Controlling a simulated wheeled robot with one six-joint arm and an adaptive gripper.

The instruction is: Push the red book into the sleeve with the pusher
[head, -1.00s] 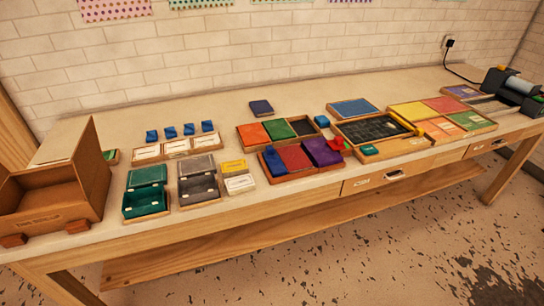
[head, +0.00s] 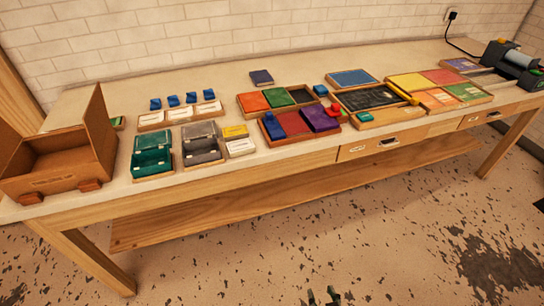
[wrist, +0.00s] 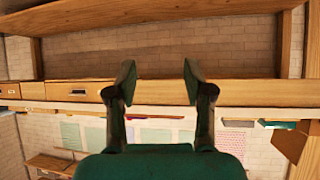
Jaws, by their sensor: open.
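A dark red flat piece (head: 292,122), possibly the red book, lies in the front wooden tray (head: 300,139) in the head view. A purple piece (head: 321,118) lies to its right, and a small blue block (head: 271,124) stands at its left. A small red block (head: 333,110) sits at the tray's right end. I cannot tell which thing is the pusher or the sleeve. The tips of my gripper (head: 325,296) show at the bottom edge, over the floor and well in front of the table. In the wrist view my gripper (wrist: 158,72) is open and empty.
An open cardboard box (head: 62,165) stands at the table's left end. Green (head: 151,155) and grey (head: 201,144) cases sit beside it. Other colored trays and a dark machine (head: 512,62) are to the right. A drawered front edge (head: 385,145) faces me, and the floor before it is clear.

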